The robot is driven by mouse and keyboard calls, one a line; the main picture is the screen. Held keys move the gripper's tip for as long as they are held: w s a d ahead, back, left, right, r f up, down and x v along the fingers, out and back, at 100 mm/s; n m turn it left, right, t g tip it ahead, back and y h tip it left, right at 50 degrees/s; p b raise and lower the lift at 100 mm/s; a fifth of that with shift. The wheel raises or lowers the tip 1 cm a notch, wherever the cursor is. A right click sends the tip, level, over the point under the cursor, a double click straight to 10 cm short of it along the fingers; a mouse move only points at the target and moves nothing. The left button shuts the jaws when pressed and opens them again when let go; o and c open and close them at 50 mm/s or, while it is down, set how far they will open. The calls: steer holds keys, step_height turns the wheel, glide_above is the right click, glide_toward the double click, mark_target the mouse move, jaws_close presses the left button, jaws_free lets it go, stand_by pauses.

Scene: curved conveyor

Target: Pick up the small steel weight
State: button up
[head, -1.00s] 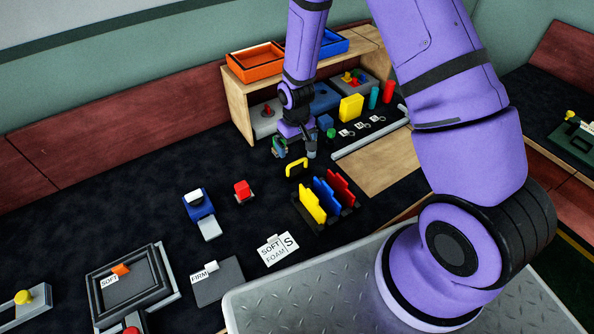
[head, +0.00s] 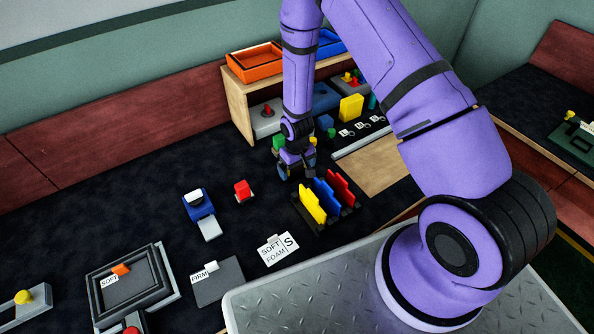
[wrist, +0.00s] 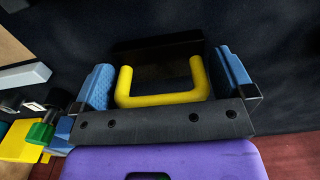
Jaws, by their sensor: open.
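My gripper (head: 297,176) points down over the dark work surface, with its blue-padded jaws apart. In the wrist view a yellow U-shaped handle (wrist: 160,99) lies between the two open jaws. A dark block or plate shows behind the handle. I cannot tell whether the jaws touch the handle. I cannot pick out the small steel weight with certainty. Several small labelled items (head: 345,132) lie in a row right of my gripper, too small to identify.
A rack (head: 318,220) with yellow, blue and red plates stands close in front of my gripper. A wooden shelf (head: 240,113) with orange and blue trays stands behind. A red button (head: 242,187) is to the left. The dark surface farther left has clear patches.

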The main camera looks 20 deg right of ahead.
steer(key=shift+f, duration=0.35)
steer(key=c, duration=1)
steer(key=shift+r, duration=0.1)
